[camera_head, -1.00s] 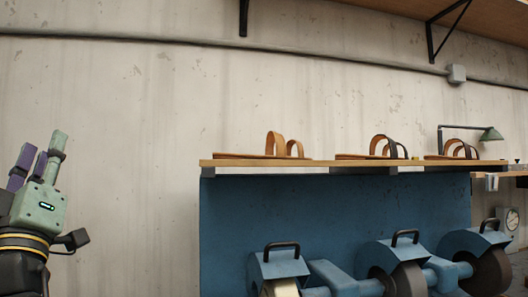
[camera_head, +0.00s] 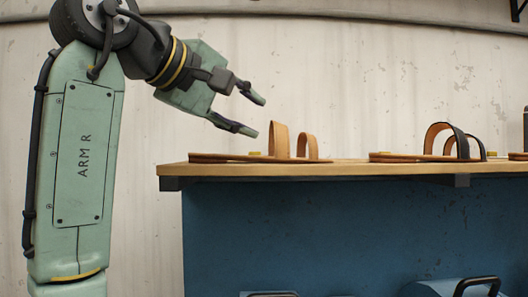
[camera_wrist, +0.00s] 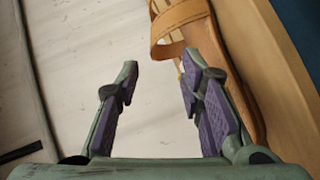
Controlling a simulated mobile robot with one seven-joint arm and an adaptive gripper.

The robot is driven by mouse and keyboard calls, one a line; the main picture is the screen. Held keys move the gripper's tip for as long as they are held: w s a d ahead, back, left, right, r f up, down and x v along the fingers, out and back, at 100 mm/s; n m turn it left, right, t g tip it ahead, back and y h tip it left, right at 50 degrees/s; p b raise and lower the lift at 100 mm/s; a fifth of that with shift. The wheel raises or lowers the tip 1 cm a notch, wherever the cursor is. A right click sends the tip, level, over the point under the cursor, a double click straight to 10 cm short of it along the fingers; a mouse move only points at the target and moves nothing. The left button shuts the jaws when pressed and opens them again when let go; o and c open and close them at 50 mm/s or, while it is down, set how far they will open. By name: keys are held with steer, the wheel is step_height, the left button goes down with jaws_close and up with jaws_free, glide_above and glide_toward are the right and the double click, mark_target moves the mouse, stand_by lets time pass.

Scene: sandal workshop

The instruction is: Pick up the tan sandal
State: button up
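The tan sandal (camera_head: 280,140) lies on the left end of a wooden shelf, with two upright strap loops. In the wrist view, the tan sandal (camera_wrist: 205,50) runs along the upper right, partly hidden behind one finger. My gripper (camera_head: 256,117) is open and empty. It reaches down from the upper left, with its fingertips just above and left of the tall strap. In the wrist view, my gripper (camera_wrist: 160,68) has its fingers apart, with pale wall between them. I cannot tell whether the right finger touches the sandal.
A sandal with a dark-edged strap (camera_head: 447,140) lies farther right on the wooden shelf (camera_head: 345,170). Small yellow pieces sit on the shelf behind the sandals. A blue panel (camera_head: 320,230) stands below, with machine handles at the bottom.

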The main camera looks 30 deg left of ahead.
steer(key=x, duration=0.2)
steer(key=p+x, duration=0.1)
steer(key=x, duration=0.1)
steer(key=p+x, duration=0.1)
steer(key=x, duration=0.1)
steer(key=shift+d+r, duration=0.2)
steer(key=shift+d, duration=0.2)
steer(key=shift+w+f, duration=0.2)
steer(key=shift+w, duration=0.3)
steer(key=shift+c, duration=0.6)
jaws_close()
